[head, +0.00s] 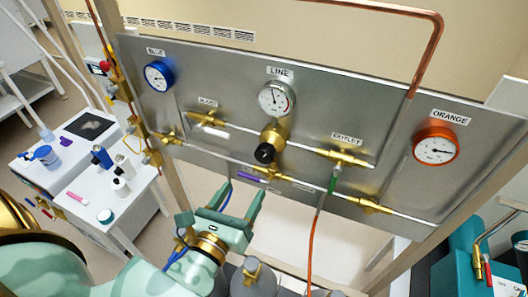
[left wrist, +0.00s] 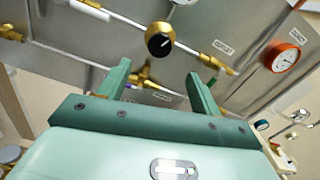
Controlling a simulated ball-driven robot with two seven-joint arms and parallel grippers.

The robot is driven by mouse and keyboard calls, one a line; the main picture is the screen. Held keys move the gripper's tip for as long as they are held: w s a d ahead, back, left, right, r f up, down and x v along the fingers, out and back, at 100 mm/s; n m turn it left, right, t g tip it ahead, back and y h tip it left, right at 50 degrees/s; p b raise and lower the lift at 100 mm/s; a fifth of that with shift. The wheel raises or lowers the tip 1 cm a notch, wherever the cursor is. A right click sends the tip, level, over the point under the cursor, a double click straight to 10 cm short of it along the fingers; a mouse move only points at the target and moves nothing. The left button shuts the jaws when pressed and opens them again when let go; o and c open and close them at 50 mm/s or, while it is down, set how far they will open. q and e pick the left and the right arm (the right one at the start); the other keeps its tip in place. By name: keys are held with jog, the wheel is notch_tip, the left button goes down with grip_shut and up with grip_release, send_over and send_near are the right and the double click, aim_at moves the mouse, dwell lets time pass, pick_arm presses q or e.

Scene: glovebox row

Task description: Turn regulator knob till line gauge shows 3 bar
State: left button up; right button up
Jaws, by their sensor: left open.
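The regulator knob (head: 264,153) is a black round knob on a brass body below the line gauge. In the left wrist view the knob (left wrist: 159,44) faces me with a pale mark on it, ahead of the fingers. The line gauge (head: 277,98) has a white dial and silver rim under the LINE label; its reading is too small to tell. My left gripper (head: 238,205) is below and left of the knob, apart from it, open and empty. In the left wrist view its two fingers (left wrist: 158,82) stand apart with the knob beyond them. My right gripper is not in view.
A blue gauge (head: 159,76) and an orange gauge (head: 436,147) flank the panel (head: 350,100). Brass valves and pipes, including the outlet valve (head: 343,158), stick out around the knob. An orange hose (head: 313,240) hangs right of my left gripper. A white side table (head: 130,200) stands at left.

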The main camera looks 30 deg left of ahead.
aim_at(263, 158)
pick_arm(q)
jog(key=w, duration=0.3)
jog(key=w+p, duration=0.1)
jog(key=w, duration=0.3)
jog(key=w+p, duration=0.1)
jog(key=w, duration=0.3)
jog(key=shift+w+a, duration=0.25)
jog(key=shift+a, duration=0.05)
jog(key=shift+w+p, duration=0.3)
jog(key=shift+w, duration=0.3)
jog(key=shift+s, duration=0.1)
jog(key=c, duration=1)
